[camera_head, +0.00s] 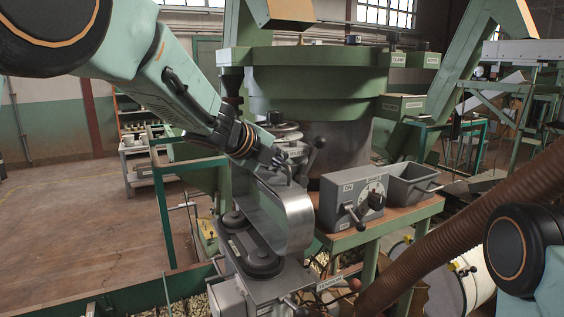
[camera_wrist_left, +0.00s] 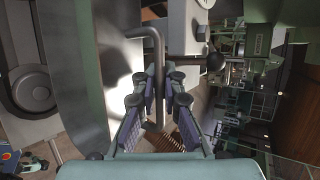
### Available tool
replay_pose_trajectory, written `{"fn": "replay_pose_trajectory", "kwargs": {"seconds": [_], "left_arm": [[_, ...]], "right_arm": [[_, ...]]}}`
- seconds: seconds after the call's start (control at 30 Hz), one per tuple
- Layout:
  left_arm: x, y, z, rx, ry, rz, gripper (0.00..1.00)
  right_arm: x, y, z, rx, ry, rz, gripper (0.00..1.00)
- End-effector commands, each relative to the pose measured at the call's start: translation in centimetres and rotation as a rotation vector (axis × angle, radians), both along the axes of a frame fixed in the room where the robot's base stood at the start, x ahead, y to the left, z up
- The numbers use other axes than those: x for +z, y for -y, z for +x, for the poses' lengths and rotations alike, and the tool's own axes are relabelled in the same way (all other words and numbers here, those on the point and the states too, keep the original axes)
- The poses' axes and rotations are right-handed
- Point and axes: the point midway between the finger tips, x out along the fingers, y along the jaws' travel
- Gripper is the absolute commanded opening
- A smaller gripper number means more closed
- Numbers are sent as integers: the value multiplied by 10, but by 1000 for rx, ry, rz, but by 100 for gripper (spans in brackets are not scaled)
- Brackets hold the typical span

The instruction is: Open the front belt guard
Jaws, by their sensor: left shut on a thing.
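The front belt guard (camera_head: 290,220) is a curved, shiny grey metal cover in the middle of the head view. It stands on edge beside the dark belt and pulleys (camera_head: 252,258), which show uncovered to its left. In the left wrist view the guard (camera_wrist_left: 75,75) fills the left side as a large plate. Its bent bar handle (camera_wrist_left: 157,45) runs down between my fingers. My left gripper (camera_head: 283,172) is at the guard's upper edge, shut on the handle; its fingers (camera_wrist_left: 159,88) close around the bar. My right gripper is out of view.
A grey control box (camera_head: 353,195) with a lever and a metal bin (camera_head: 411,184) stand on the bench just right. A black-knobbed lever (camera_head: 315,150) rises close to my left gripper. A brown ribbed hose (camera_head: 470,220) crosses the lower right. Open floor lies left.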

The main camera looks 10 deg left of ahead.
Motion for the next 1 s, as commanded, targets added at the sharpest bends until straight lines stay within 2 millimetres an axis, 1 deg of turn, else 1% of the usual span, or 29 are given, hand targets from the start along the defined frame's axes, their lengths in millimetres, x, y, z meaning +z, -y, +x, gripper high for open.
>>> {"fn": "replay_pose_trajectory", "kwargs": {"seconds": [0.03,0.6,0.63,0.77,1.0], "left_arm": [[7,-1,1,0,9,2,0],[7,-2,1,2,1,11,0],[7,-2,1,2,1,11,8],[6,-1,1,2,1,12,19],[3,0,1,1,-5,14,19]], "right_arm": [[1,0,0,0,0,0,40],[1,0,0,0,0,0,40],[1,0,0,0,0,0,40],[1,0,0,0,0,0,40],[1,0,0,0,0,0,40]]}}
